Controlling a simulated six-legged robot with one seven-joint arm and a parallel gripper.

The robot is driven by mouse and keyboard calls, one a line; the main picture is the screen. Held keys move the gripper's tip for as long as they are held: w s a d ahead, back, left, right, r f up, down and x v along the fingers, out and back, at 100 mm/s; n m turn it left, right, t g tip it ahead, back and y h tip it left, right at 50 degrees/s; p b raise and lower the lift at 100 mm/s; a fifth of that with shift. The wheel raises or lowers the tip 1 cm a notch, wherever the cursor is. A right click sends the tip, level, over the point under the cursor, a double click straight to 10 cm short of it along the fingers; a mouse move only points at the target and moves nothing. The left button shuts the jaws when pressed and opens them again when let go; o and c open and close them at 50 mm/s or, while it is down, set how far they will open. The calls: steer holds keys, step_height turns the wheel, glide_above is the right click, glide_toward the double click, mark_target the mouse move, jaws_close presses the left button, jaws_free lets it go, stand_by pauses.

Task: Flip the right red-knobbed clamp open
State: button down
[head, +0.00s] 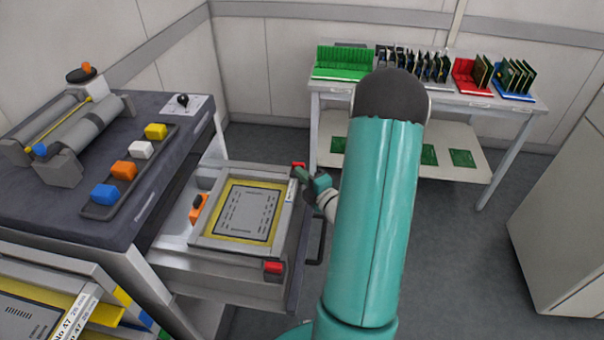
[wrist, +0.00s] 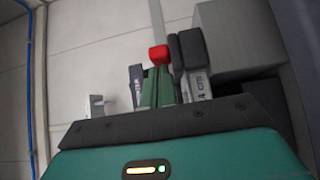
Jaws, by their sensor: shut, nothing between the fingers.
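A red-knobbed clamp (head: 298,166) sits at the far right corner of the framed panel on the pulled-out trolley drawer. Its red knob (wrist: 158,55) shows just beyond my fingertips in the wrist view. A second red-knobbed clamp (head: 273,268) sits at the near right corner. My gripper (head: 300,173) is shut and empty, with its green fingers close beside the far clamp; I cannot tell whether they touch it. The fingers also show in the wrist view (wrist: 156,75). The far clamp's lever is mostly hidden.
The framed panel (head: 202,240) with a yellow-edged plate lies on the drawer, with an orange knob (head: 196,207) at its left. A dark-topped trolley (head: 60,215) with colored blocks stands left. A bench (head: 330,92) with board racks stands behind. A grey cabinet (head: 565,220) stands right; floor between is clear.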

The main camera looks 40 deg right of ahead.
mark_target(305, 167)
steer(key=w+d, duration=0.2)
steer(key=shift+d, duration=0.4)
steer(key=shift+d+r, duration=0.1)
steer(key=shift+d, duration=0.05)
